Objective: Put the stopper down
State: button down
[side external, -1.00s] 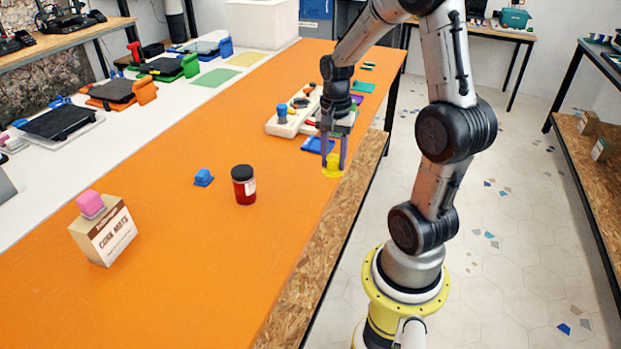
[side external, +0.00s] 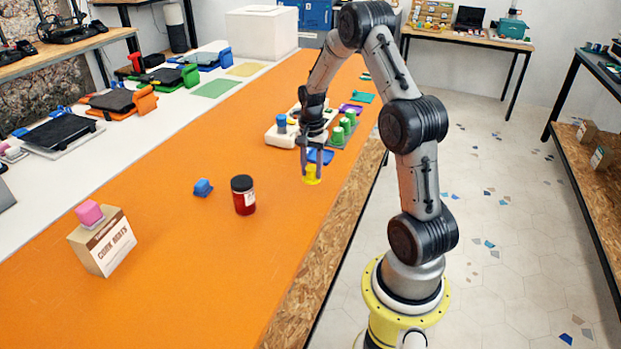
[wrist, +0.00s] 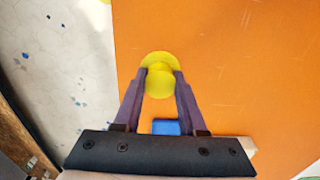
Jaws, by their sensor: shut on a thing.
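The yellow stopper (side external: 312,174) is between the fingertips of my gripper (side external: 312,165), low over the orange bench top (side external: 240,250) near its right edge. My gripper is shut on it and points down. In the wrist view the stopper (wrist: 158,86) shows as two overlapping yellow rounds at the tips of my gripper (wrist: 161,73). I cannot tell whether its underside touches the bench.
A blue pad (side external: 320,156) lies just behind the stopper. A white block with a blue knob (side external: 281,136) and green pegs (side external: 345,125) stand farther back. A dark-lidded red jar (side external: 243,196), a blue piece (side external: 203,188) and a carton (side external: 103,243) stand to the left.

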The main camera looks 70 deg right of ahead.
aim_at(310, 178)
jog(key=shift+w+d+f, duration=0.2)
jog(key=shift+w+f, duration=0.05)
jog(key=shift+f, duration=1.65)
jog(key=shift+f, duration=0.15)
jog(key=shift+c, duration=2.4)
grip_release()
